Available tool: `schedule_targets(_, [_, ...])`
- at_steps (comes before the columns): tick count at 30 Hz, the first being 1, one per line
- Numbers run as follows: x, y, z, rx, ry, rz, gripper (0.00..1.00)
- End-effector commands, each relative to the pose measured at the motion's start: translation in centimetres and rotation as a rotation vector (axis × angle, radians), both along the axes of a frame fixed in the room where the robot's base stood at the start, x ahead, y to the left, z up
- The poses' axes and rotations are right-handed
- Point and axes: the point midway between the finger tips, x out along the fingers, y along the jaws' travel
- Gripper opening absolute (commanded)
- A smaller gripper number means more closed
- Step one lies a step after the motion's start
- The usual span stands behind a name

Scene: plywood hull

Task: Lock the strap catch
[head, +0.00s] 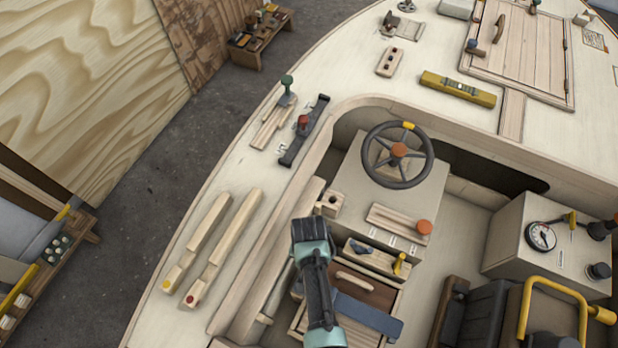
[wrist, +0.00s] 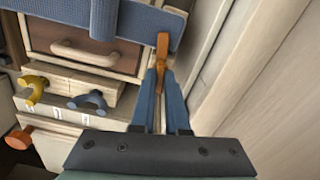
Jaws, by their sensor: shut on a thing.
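In the wrist view a blue strap (wrist: 140,22) runs across the front of a brown drawer (wrist: 75,37). An orange catch lever (wrist: 163,45) stands at the strap's right end, overlapping it. My gripper (wrist: 158,72) is shut on the lower end of this orange lever, with its blue fingers close together. In the head view the blue strap (head: 368,314) shows to the right of my arm. The fingers and the lever are hidden there by my arm. I cannot tell whether the catch is locked.
A pale wall panel (wrist: 235,50) stands close on the right in the wrist view. A yellow knob (wrist: 34,88) and a blue-grey knob (wrist: 88,102) stick out beside the drawer. In the head view a steering wheel (head: 366,165) stands above the console.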

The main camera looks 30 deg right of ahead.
Motion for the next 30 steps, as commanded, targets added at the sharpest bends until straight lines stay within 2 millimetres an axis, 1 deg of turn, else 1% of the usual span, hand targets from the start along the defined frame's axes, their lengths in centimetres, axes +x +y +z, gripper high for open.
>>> schedule_targets(6, [0.12,0.02,0.14,-0.001,-0.002,-0.121,0.0])
schedule_targets(12, [0.13,-0.01,0.1,-0.001,-0.002,-0.185,0.0])
schedule_targets(29, [0.15,-0.05,0.07,-0.001,-0.003,-0.211,0.0])
schedule_targets(30, [0.15,-0.05,0.07,-0.001,-0.004,-0.211,0.2])
